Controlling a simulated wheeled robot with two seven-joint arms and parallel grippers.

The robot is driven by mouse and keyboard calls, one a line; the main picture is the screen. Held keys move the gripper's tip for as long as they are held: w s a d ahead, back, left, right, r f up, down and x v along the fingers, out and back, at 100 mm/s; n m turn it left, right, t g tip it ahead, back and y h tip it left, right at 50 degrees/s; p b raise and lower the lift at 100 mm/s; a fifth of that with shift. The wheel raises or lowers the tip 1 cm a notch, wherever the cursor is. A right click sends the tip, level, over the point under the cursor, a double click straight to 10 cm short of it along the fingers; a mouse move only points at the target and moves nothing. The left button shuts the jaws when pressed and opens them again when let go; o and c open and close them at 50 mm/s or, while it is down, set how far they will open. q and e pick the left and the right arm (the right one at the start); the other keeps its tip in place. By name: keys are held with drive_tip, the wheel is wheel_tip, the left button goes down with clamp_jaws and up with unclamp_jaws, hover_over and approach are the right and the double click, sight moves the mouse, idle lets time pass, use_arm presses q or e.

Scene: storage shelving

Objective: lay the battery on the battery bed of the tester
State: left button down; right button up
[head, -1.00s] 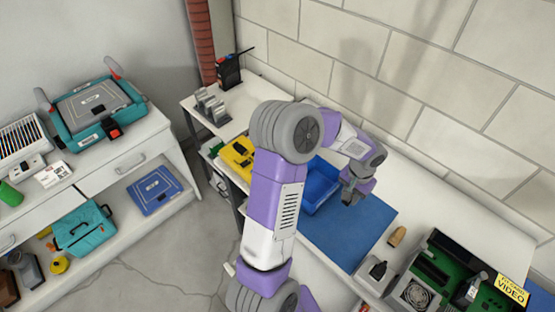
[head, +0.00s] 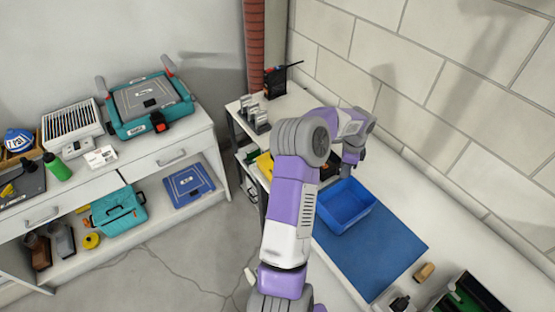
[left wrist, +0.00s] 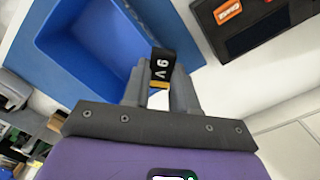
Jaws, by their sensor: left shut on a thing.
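My left gripper (head: 351,164) is shut on a small black 9V battery with a copper-coloured end (left wrist: 161,68), held upright between the fingertips in the left wrist view. The gripper is just past the far edge of the blue bin (head: 348,204), above the bench. A black device with orange labels (left wrist: 252,28) lies at the upper right of the left wrist view, apart from the battery. It appears to be the tester; a dark piece of it shows beside the gripper in the head view (head: 330,166). Its battery bed cannot be made out clearly. My right gripper is out of view.
The blue bin (left wrist: 75,45) stands close beside the gripper, on a blue mat (head: 385,255). A yellow case (head: 264,166), grey holders (head: 255,115) and a black radio (head: 275,82) are farther back. The brick wall runs along the bench's right side.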

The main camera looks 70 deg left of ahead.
use_arm(q)
drive_tip(key=s+a+r+m+p, duration=0.1)
drive_tip(key=s+a+r+m, duration=0.2)
drive_tip(key=s+a+m, duration=1.05)
drive_tip(key=s+a+f+n, duration=0.1)
drive_tip(key=f, duration=0.2)
drive_tip(key=s+a+f+n+b, duration=0.1)
drive_tip(key=s+a+f+n, duration=0.1)
drive_tip(key=f, duration=0.1)
drive_tip(key=s+a+f+n+b, duration=0.1)
drive_tip(key=s+f+n, duration=0.1)
drive_tip(key=f, duration=0.1)
drive_tip(key=shift+a+f, duration=0.2)
drive_tip(key=shift+a, duration=0.2)
drive_tip(key=shift+f, duration=0.2)
drive_tip(key=c, duration=0.9)
unclamp_jaws()
